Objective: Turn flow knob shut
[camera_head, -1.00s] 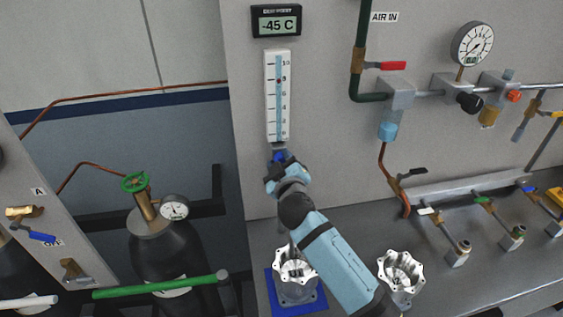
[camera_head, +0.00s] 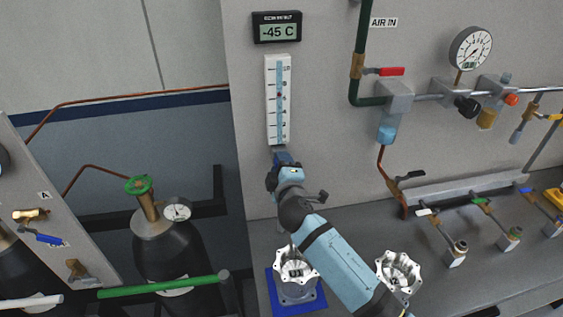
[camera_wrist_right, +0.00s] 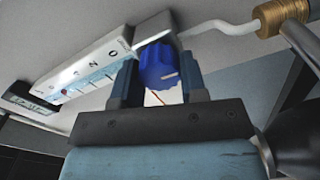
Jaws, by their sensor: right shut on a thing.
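The flowmeter (camera_head: 271,104) is a white upright scale on the grey panel, with a red float (camera_head: 278,95) around mid-height. The flow knob (camera_wrist_right: 159,66) is blue and ribbed with a white pointer line; in the right wrist view it sits between my two fingers at the foot of the flowmeter. My right gripper (camera_head: 282,160) is shut on the knob, and its fingers also show in the right wrist view (camera_wrist_right: 160,78). In the head view the gripper mostly hides the knob. My left gripper is not in view.
A display (camera_head: 277,27) above the flowmeter reads -45 C. Two machined housings (camera_head: 297,272) (camera_head: 398,270) stand below my right arm. A red-handled valve (camera_head: 390,71), a pressure gauge (camera_head: 470,48) and several small valves are to the right. A dark cylinder (camera_head: 167,250) stands at left.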

